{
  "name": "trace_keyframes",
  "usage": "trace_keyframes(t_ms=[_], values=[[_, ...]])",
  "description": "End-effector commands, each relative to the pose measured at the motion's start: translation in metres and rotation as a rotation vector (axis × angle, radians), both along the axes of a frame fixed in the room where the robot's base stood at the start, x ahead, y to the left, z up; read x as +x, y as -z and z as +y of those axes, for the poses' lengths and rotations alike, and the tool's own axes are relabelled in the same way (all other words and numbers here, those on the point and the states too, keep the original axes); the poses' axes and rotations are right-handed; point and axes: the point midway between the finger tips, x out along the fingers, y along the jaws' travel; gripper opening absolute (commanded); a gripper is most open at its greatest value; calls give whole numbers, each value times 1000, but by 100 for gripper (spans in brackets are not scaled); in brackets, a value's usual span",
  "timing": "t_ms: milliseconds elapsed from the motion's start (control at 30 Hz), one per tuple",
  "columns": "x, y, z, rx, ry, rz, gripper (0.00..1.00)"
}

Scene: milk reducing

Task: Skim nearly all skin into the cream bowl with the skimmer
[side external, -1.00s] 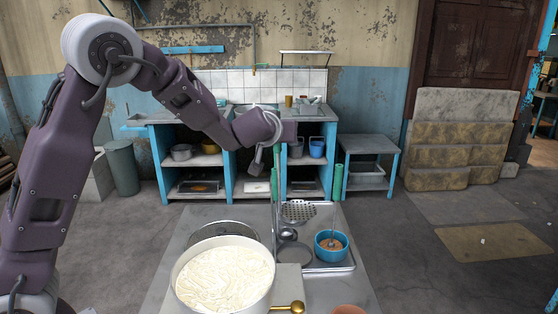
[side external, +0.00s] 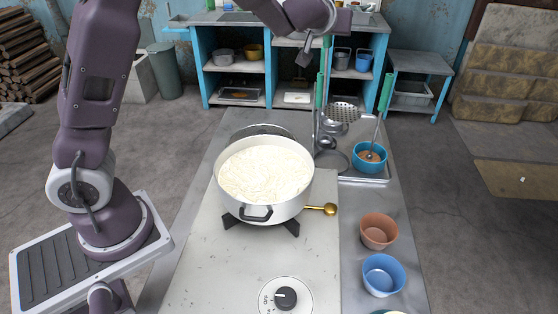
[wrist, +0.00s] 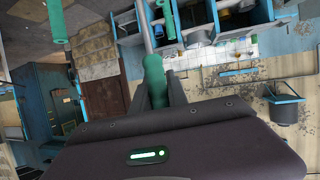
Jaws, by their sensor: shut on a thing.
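The white pot (side external: 240,203) stands on the hob in the side view, its surface covered by pale, wrinkled skin (side external: 265,173). My gripper (side external: 327,36) is behind and to the right of the pot, high above the work surface. In the wrist view, my gripper (wrist: 155,98) is shut on a green handle (wrist: 154,72) with a metal shaft. The perforated skimmer disc (side external: 342,112) shows below my gripper, apart from the pot; it appears to belong to this handle. A terracotta bowl (side external: 379,231) and a blue bowl (side external: 383,275) stand right of the hob; which is the cream bowl is unclear.
Behind right of the pot, a metal tray (side external: 372,180) holds a teal bowl (side external: 369,158) with brown contents and a green-handled tool (side external: 386,92) standing in it. Another green handle (side external: 320,91) stands near the pot. A brass-coloured handle (side external: 322,209) sticks out right of the pot.

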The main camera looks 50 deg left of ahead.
Motion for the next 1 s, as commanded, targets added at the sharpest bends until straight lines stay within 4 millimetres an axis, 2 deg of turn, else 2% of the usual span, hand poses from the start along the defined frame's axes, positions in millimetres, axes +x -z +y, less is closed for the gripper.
trace_keyframes(t_ms=[367,467,800,900,1000], values=[[-4,4,-5,1,25,2,0],[-15,15,-24,1,106,3,0],[-80,74,-123,-2,507,4,0],[-90,76,-136,-2,568,-1,0],[-93,56,-154,-1,667,-12,0]])
